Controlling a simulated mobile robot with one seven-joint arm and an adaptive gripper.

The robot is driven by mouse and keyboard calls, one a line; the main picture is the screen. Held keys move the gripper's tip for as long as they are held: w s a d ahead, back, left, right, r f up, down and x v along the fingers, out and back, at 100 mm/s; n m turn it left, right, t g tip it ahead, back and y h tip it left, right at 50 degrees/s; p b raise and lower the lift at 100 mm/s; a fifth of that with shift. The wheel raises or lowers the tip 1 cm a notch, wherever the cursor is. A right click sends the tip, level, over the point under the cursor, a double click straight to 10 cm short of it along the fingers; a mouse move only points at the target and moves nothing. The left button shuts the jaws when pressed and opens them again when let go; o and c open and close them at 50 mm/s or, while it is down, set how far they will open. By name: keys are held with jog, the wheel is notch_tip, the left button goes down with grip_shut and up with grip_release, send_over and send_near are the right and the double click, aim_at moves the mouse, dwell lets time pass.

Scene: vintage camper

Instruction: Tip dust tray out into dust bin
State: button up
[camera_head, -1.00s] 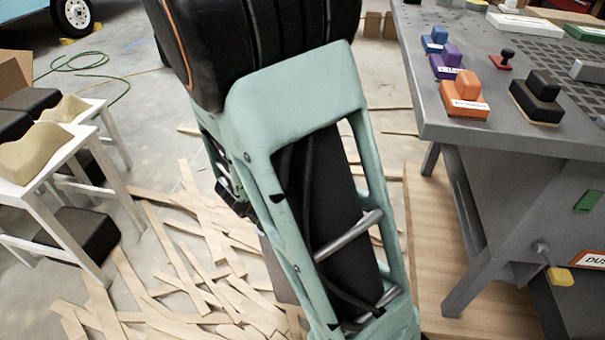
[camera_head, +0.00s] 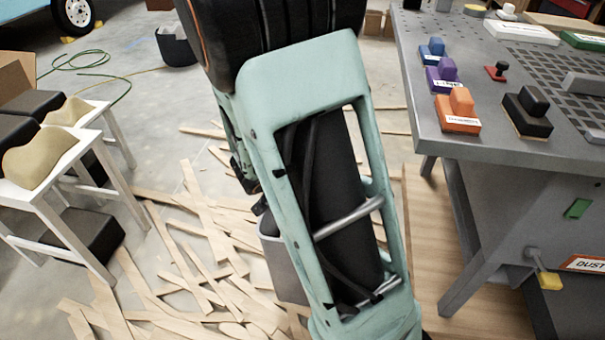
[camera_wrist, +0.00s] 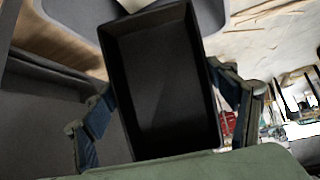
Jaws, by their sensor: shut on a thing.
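In the wrist view, a black, open, deep rectangular tray (camera_wrist: 165,85) sits between the fingers of my gripper (camera_wrist: 168,118). A finger lies along each side, shut on it. Its dark inside faces the camera, and I cannot make out any dust in it. Beyond it at the top is a grey, rounded-rim surface (camera_wrist: 213,14), perhaps a bin. In the head view my teal arm hides the gripper. A light grey thing (camera_head: 284,268) shows partly behind the arm, and I cannot tell whether it is a bin. A dark round container (camera_head: 176,47) stands far back on the floor.
A grey metal workbench (camera_head: 490,150) stands at the right, bearing coloured sanding blocks (camera_head: 458,112). Below are a DUST label (camera_head: 585,264) and a yellow handle (camera_head: 549,281). Wooden strips (camera_head: 205,235) litter the floor. White stools (camera_head: 60,170) stand at left.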

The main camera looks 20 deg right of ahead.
jog(key=shift+r+g+y+p, duration=0.3)
jog(key=shift+g+y+p, duration=0.35)
jog(key=shift+p, duration=1.85)
jog(key=g+y+p, duration=0.1)
jog(key=p, duration=0.7)
jog(key=shift+y, duration=0.35)
jog(key=g+y+p, duration=0.1)
jog(key=p, duration=0.6)
jog(key=shift+p, duration=0.4)
jog(key=p, duration=0.5)
jog(key=shift+w+d+g, duration=0.1)
jog(key=shift+d+g, duration=0.05)
jog(key=shift+g, duration=0.2)
jog(key=y+p, duration=0.1)
jog(key=p, duration=0.4)
jog(key=p, duration=0.4)
jog(key=shift+f+g, duration=0.15)
jog(key=shift+g, duration=0.25)
jog(key=y+p, duration=0.1)
jog(key=p, duration=0.3)
